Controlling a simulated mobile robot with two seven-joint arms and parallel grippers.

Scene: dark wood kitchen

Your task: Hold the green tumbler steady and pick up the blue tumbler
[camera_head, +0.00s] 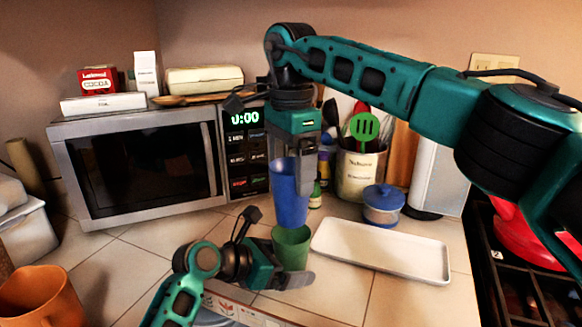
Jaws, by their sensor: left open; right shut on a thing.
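The blue tumbler (289,205) hangs upright in my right gripper (298,170), which comes down from above and is shut on it near the rim. The green tumbler (291,243) stands upright on the tiled counter directly below the blue one in the picture. The blue tumbler's bottom meets the green rim in view; I cannot tell whether it is slightly inside or just above. My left gripper (288,277) is low beside the green tumbler and open. One finger shows in front of the tumbler's base; the other finger is hidden.
A white rectangular tray (382,250) lies right of the tumblers. A blue lidded pot (383,206) and a utensil crock (358,174) stand behind it. A microwave (140,165) fills the back left. An orange mug (40,298) stands front left.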

